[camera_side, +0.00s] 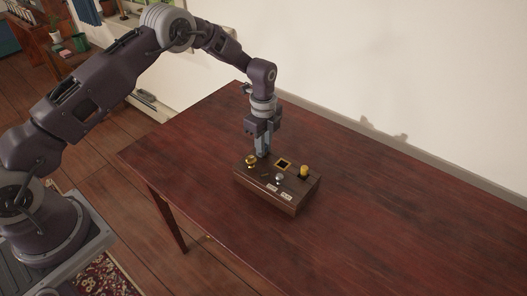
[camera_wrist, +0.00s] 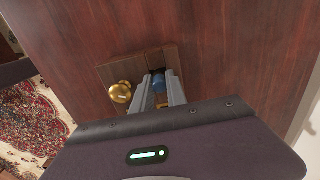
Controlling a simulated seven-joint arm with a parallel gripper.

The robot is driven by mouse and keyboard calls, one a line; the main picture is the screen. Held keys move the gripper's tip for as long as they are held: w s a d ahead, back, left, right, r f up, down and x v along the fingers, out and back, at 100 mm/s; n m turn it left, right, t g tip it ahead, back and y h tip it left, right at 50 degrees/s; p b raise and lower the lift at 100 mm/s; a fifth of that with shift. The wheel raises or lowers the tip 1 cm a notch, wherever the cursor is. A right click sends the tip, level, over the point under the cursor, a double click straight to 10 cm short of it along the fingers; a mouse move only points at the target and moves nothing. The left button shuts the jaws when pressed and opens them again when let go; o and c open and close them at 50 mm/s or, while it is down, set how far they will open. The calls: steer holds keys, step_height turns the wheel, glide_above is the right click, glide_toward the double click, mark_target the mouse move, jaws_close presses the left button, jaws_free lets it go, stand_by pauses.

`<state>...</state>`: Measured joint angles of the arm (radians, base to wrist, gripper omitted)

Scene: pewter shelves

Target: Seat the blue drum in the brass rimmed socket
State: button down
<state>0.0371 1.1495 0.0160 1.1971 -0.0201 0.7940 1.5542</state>
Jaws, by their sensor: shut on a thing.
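The blue drum (camera_wrist: 158,81) is between the fingertips of my gripper (camera_wrist: 160,77) in the wrist view, partly covered by the fingers. In the side view my gripper (camera_side: 262,153) points down over the back left part of a brown wooden box (camera_side: 270,203), and I cannot make out the drum there. A square socket with a brass-coloured rim and dark inside (camera_side: 283,164) is in the box's top, just right of my fingertips. It looks empty. I cannot tell whether the drum touches the box.
A brass knob (camera_side: 251,160) stands on the box's left end; it also shows in the wrist view (camera_wrist: 120,92). A yellow cylinder (camera_side: 304,171) stands at the right, and a silvery knob (camera_side: 279,179) near the front. The table (camera_side: 400,220) around the box is clear.

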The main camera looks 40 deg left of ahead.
step_height(320, 180, up, 8)
steer(key=shift+r, duration=0.2)
steer(key=r, duration=0.2)
glide_above(283, 157)
steer(key=s, duration=0.3)
steer(key=f, duration=0.3)
steer(key=d+f, duration=0.1)
steer(key=f, duration=0.6)
steer(key=shift+w+d+f, duration=0.1)
steer(key=shift+w+d, duration=0.15)
steer(key=shift+d, duration=0.1)
steer(key=shift+f, duration=0.1)
steer(key=c, duration=1.3)
jaws_free()
